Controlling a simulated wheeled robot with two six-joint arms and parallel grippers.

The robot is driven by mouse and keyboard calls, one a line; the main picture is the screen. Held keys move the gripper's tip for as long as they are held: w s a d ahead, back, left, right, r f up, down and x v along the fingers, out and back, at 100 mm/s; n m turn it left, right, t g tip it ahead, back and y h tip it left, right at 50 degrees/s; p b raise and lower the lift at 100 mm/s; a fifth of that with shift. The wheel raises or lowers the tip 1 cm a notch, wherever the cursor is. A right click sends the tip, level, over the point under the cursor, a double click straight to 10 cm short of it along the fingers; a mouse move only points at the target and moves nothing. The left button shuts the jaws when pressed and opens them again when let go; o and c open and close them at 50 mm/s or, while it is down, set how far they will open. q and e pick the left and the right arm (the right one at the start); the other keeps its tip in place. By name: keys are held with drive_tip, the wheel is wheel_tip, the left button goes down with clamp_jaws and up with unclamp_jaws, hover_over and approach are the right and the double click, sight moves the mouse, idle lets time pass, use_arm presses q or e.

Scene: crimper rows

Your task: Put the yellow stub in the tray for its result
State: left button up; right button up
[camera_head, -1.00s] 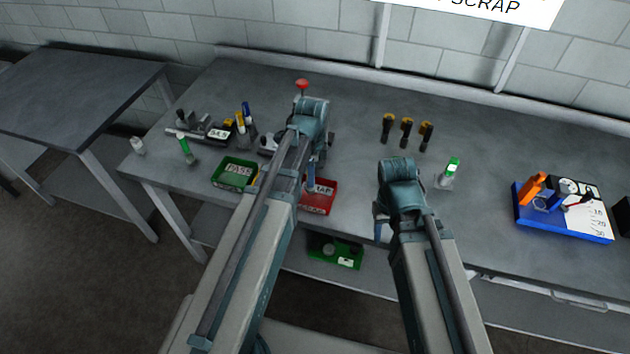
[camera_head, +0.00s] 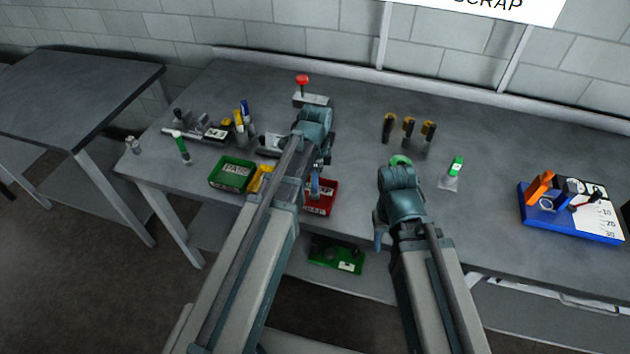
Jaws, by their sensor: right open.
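I cannot single out the yellow stub for sure. A small yellow piece (camera_head: 227,121) shows by the grey device with a display (camera_head: 203,132) at the back left. The green tray (camera_head: 232,174) is labelled PASS. Beside it is a yellow tray-like thing (camera_head: 261,179), partly hidden by my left arm. The red tray (camera_head: 321,197) is to its right, its label partly covered. My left gripper (camera_head: 315,188) points down at the red tray; its fingertips and anything between them are unclear. My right gripper (camera_head: 379,240) is open near the table's front edge, apart from the trays.
Three black-and-yellow pieces (camera_head: 408,128) stand at mid-table. A green-and-white bottle (camera_head: 454,172) stands right of my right arm, and a blue board (camera_head: 572,222) lies far right. A red-knobbed lever (camera_head: 302,82) stands behind. The back right of the table is clear.

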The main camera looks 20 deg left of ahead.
use_arm(q)
drive_tip(key=o, duration=0.4)
drive_tip(key=shift+r, duration=0.1)
wheel_tip(320, 180, up, 12)
drive_tip(key=p, duration=1.2)
drive_tip(key=shift+r, duration=0.15)
drive_tip(key=s+d+n, duration=0.3)
drive_tip(key=s+n, duration=0.1)
drive_tip(key=s+d+n, duration=0.4)
drive_tip(key=s, duration=0.1)
drive_tip(key=s+d+n+y, duration=0.1)
drive_tip(key=s+d+n, duration=0.2)
drive_tip(key=s, duration=0.2)
drive_tip(key=shift+s+d+n, duration=0.15)
drive_tip(key=shift+s+n, duration=0.1)
drive_tip(key=shift+n, duration=0.15)
wheel_tip(320, 180, down, 8)
drive_tip(key=b, duration=0.8)
drive_tip(key=shift+f, duration=0.2)
